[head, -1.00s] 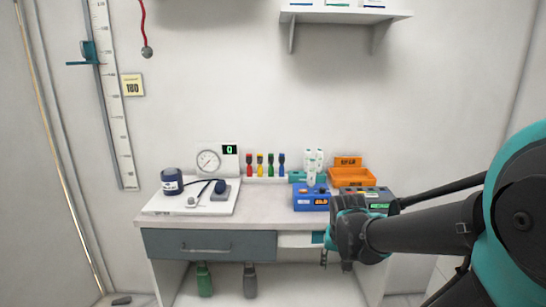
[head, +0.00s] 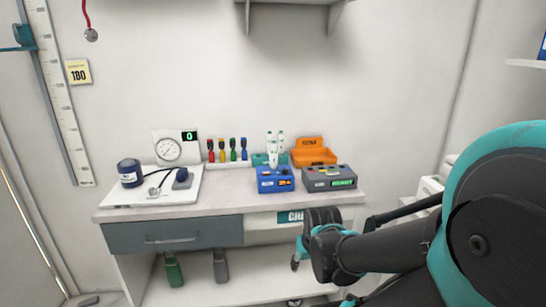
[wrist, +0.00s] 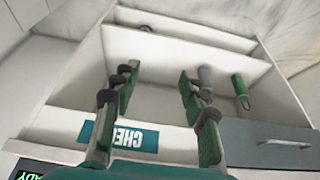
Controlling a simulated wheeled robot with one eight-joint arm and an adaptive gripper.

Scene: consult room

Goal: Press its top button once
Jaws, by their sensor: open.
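The task does not name the thing with the button. A dark grey box (head: 315,183) with a lit green display and coloured spots on top stands at the desk's right end. A blue box (head: 266,184) with a small orange display stands left of it. Their small buttons are hard to make out. My gripper (head: 301,252) is in front of the desk's right part, below the desktop, touching neither box. In the wrist view its fingers (wrist: 157,90) are apart and empty. A corner of a green display (wrist: 36,172) shows at the lower left there.
The desk (head: 215,183) also holds a gauge panel (head: 168,150), a dark blue cuff (head: 129,172), coloured bottles and an orange tray (head: 314,157). A drawer (head: 172,233) is shut. Bottles (head: 173,270) stand on the lower shelf. A wall shelf (head: 295,3) hangs above.

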